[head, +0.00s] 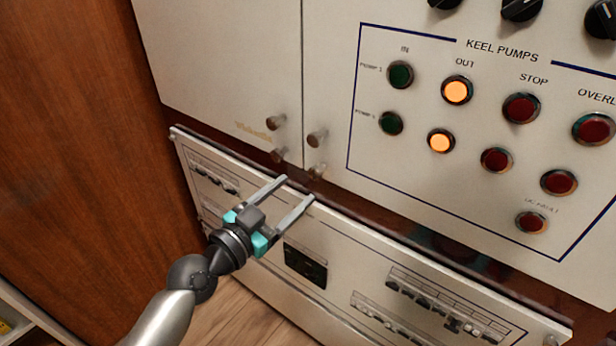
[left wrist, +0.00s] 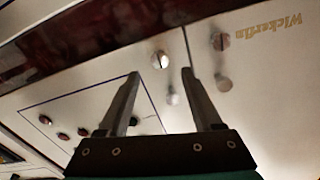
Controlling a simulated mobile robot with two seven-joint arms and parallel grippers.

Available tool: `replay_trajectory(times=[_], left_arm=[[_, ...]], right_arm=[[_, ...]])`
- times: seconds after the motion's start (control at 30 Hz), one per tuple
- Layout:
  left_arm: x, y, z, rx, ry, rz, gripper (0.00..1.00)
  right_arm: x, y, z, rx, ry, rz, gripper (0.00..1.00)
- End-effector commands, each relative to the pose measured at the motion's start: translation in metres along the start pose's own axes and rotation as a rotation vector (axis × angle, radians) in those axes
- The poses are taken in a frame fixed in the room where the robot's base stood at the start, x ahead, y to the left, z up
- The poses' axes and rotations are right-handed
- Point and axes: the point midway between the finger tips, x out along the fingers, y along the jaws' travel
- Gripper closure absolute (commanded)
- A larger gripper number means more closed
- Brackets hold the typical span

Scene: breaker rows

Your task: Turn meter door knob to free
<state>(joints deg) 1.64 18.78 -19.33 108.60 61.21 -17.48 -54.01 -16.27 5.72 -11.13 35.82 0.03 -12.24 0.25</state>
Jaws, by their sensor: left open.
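Small round metal knobs sit in pairs on either side of the seam between the plain left door (head: 225,60) and the keel pumps panel (head: 330,185). The plain door has an upper knob (head: 276,122) and a lower knob (head: 279,155). The pumps panel has an upper knob (head: 317,138) and a lower knob (head: 318,171). I cannot tell which is the meter door knob. My left gripper (head: 298,188) is open and empty just below the knobs. In the left wrist view, a slotted knob (left wrist: 160,60) shows between the fingertips. My right gripper is not seen.
A lower panel (head: 235,187) with breaker rows and a black socket block (head: 305,265) lies beneath my left gripper. Green, orange and red lamps and black rotary switches (head: 521,9) fill the pumps panel. A wooden wall (head: 85,150) stands at the left.

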Motion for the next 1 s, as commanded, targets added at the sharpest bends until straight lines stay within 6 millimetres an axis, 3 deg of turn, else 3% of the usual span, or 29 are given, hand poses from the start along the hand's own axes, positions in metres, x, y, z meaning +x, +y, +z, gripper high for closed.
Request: replay_trajectory(times=[0.1,0.3,0.77,1.0], left_arm=[[0.022,0.0,-0.001,-0.003,0.003,-0.001,0.33],[0.046,0.0,0.0,-0.001,0.001,0.0,0.33],[0.056,0.0,0.0,0.0,-0.001,0.001,0.33],[0.056,0.0,0.0,0.0,-0.001,0.001,0.59]], right_arm=[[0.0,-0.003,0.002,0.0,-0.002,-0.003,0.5],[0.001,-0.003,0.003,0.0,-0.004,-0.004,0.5],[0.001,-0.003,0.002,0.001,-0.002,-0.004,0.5],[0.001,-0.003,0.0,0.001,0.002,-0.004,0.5]])
